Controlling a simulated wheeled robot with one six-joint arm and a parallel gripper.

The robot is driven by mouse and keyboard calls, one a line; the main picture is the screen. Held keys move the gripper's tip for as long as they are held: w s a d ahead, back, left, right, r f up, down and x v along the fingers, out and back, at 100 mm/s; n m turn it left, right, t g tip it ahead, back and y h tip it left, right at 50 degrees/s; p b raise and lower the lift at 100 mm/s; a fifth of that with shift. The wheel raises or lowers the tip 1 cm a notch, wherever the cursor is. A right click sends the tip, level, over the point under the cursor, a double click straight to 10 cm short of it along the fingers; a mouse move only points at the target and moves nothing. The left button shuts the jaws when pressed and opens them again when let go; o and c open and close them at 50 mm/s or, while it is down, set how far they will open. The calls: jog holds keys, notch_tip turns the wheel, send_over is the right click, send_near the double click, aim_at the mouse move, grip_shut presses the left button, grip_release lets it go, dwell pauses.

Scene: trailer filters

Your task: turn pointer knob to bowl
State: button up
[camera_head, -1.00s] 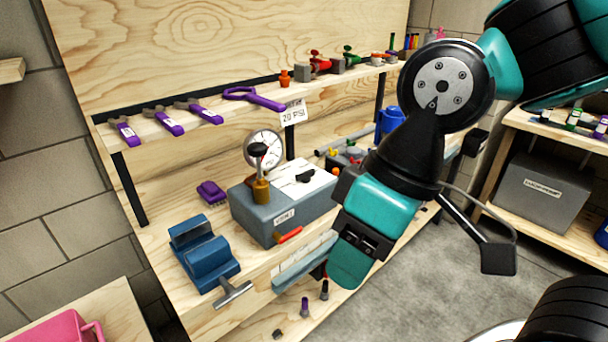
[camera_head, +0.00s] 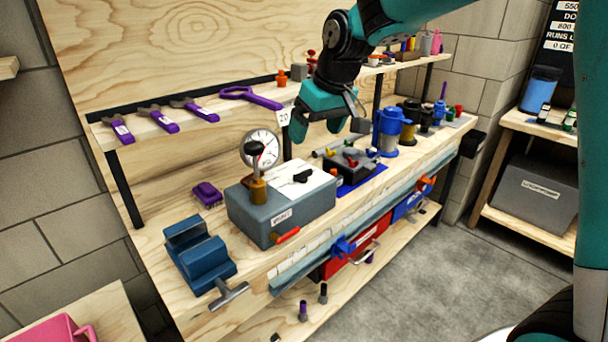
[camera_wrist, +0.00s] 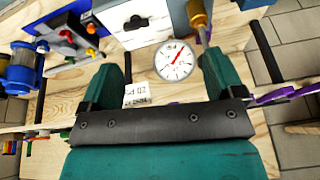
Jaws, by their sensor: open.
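The black pointer knob (camera_head: 302,176) sits on the white top plate (camera_head: 284,185) of a grey box (camera_head: 268,217) on the workbench. Marks on the plate are too small to read, so I cannot tell which one is the bowl or where the knob points. My gripper (camera_head: 328,124) is open and empty, above and behind the box, to the right of the knob. In the wrist view the knob (camera_wrist: 137,22) lies at the top, beyond the open fingers (camera_wrist: 162,62).
A round gauge (camera_head: 259,149) on a brass fitting stands at the box's left. A blue vise (camera_head: 198,257) and purple brush (camera_head: 207,194) are further left. A small black valve block (camera_head: 349,163) and a blue canister (camera_head: 389,130) stand right. A tool shelf (camera_head: 140,128) runs behind.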

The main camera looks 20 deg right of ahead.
jog(key=w+d+f, duration=0.1)
jog(key=w+d, duration=0.2)
jog(key=w, duration=0.2)
jog(key=p, duration=0.1)
send_near(304, 172)
jog(key=shift+m+t+h, duration=0.3)
jog(key=shift+m+h, duration=0.1)
jog(key=x, duration=0.9)
jog(key=shift+s+a+f, duration=0.15)
jog(key=shift+a+f, duration=0.1)
jog(key=shift+a, duration=0.15)
jog(key=c, duration=0.9)
